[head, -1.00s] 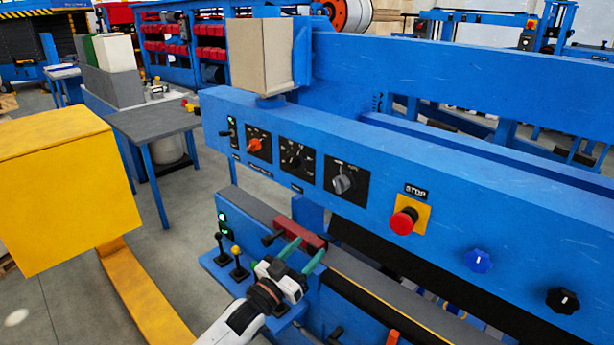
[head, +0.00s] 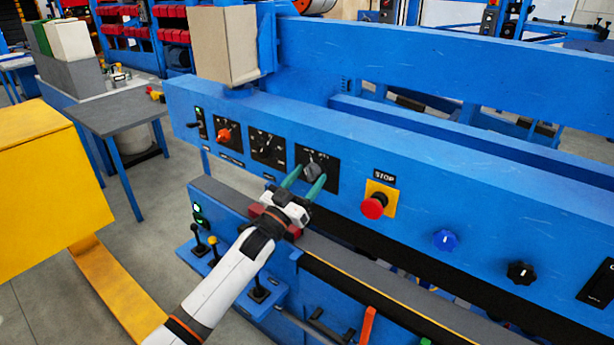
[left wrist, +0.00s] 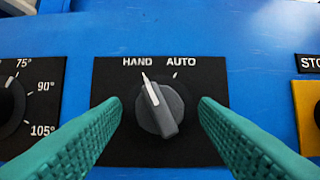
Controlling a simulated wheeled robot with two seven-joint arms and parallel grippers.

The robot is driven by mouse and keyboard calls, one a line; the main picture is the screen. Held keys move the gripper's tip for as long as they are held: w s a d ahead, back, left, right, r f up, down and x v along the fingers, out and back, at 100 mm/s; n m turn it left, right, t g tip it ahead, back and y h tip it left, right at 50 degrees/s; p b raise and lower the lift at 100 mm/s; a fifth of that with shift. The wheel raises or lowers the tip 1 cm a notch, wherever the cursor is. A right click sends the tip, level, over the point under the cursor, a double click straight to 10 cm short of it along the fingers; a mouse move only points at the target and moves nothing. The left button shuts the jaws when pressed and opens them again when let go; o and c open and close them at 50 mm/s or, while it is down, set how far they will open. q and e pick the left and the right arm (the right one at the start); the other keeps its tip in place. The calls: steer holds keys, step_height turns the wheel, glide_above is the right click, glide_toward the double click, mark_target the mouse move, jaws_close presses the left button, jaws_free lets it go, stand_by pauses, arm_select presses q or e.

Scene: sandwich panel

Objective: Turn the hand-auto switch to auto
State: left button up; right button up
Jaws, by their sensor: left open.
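The hand-auto switch is a grey knob (left wrist: 160,108) on a black plate (left wrist: 205,84) marked HAND and AUTO. Its white pointer is aimed at HAND, up and slightly left. In the head view the knob (head: 312,172) sits on the blue panel, left of the stop button. My left gripper (head: 304,184) is open, its green fingers reaching toward the plate. In the left wrist view its fingers (left wrist: 160,118) stand one on each side of the knob, with gaps between them and it. My right gripper is not in view.
A red stop button (head: 373,206) on a yellow plate is right of the switch. A dial with degree marks (left wrist: 12,108) is to its left. An orange knob (head: 224,134), a blue knob (head: 446,240) and a black knob (head: 520,273) are also on the panel.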

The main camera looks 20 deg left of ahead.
arm_select(q)
steer(key=shift+w, duration=0.15)
steer(key=shift+c, duration=0.2)
steer(key=c, duration=0.9)
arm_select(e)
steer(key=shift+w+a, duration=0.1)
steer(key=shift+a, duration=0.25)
